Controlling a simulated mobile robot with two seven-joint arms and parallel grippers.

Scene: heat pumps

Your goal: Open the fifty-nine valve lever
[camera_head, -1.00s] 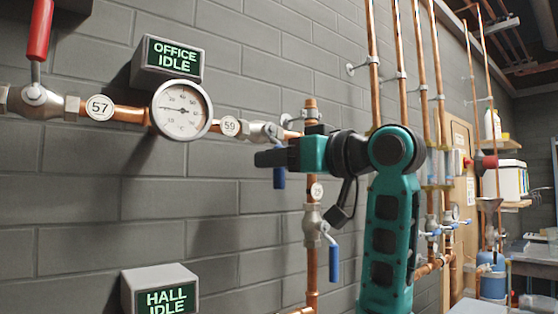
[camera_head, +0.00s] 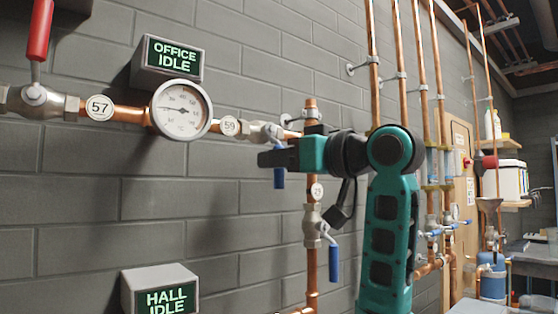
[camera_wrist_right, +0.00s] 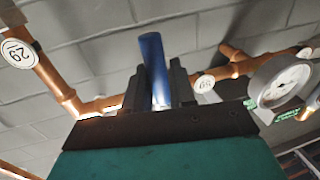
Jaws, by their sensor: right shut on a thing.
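The valve tagged 59 (camera_head: 228,126) sits on the horizontal copper pipe, right of the round gauge (camera_head: 181,110). My right gripper (camera_head: 266,159) comes in from the right at the lever. In the right wrist view the blue lever (camera_wrist_right: 154,70) stands between the two dark fingers of the right gripper (camera_wrist_right: 160,88), which are shut on it. The 59 tag (camera_wrist_right: 205,83) shows just right of the fingers. My left gripper is not in view.
A red-handled valve (camera_head: 37,95) with tag 57 (camera_head: 100,107) is at the left. Another blue-lever valve (camera_head: 334,262) sits below on the vertical pipe, close to my arm. Display boxes read OFFICE IDLE (camera_head: 168,61) and HALL IDLE (camera_head: 160,291). A grey block wall is close behind.

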